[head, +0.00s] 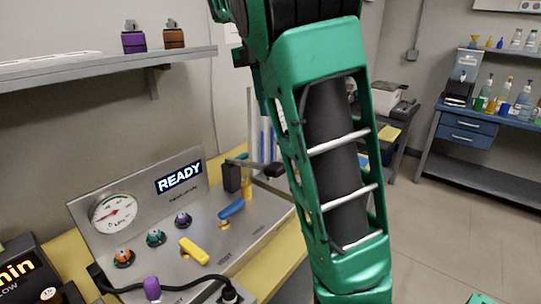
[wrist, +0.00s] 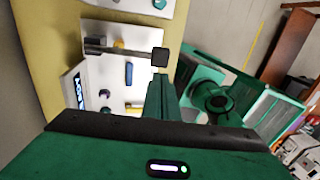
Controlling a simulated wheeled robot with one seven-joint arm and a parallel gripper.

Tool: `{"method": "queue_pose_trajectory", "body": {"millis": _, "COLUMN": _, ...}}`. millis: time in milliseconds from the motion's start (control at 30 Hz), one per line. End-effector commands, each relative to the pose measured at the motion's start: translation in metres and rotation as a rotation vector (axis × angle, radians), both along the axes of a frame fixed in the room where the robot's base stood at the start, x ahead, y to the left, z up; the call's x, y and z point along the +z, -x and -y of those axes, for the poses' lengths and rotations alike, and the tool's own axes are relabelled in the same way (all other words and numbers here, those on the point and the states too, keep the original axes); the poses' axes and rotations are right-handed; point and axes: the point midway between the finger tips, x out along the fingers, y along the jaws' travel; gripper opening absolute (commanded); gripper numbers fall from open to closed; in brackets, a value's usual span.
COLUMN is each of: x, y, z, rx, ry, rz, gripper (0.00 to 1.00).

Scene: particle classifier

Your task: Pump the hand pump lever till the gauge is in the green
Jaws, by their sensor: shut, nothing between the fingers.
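The pump lever is a grey bar with a black grip (head: 272,169), at the back right of the metal panel. It sticks out sideways, and in the wrist view its black block end (wrist: 160,57) lies just beyond my fingers. My gripper (wrist: 161,84) is shut and empty, its green fingers pointing at that end; a small gap seems to remain, but contact is hard to judge. In the head view my arm hides the gripper. The round gauge (head: 113,213) has a white face, and its needle points left; I cannot make out a green band.
The panel also holds a READY display (head: 180,177), several coloured knobs, a yellow handle (head: 194,251) and a blue handle (head: 231,208). A black cable and plug (head: 229,294) lie at its front. A shelf (head: 110,64) hangs above. Open floor lies right of my arm.

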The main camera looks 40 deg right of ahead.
Motion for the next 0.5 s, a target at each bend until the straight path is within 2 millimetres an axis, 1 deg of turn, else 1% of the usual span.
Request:
{"method": "queue_pose_trajectory", "body": {"millis": 167, "x": -0.003, "y": 0.001, "z": 0.001, "rx": -0.001, "ry": -0.002, "rz": 0.0, "gripper": 0.0}}
{"method": "queue_pose_trajectory", "body": {"millis": 267, "x": -0.008, "y": 0.001, "z": 0.001, "rx": -0.003, "ry": -0.003, "rz": -0.001, "gripper": 0.0}}
{"method": "queue_pose_trajectory", "body": {"millis": 500, "x": -0.028, "y": 0.007, "z": 0.002, "rx": -0.002, "ry": -0.002, "rz": -0.002, "gripper": 0.0}}
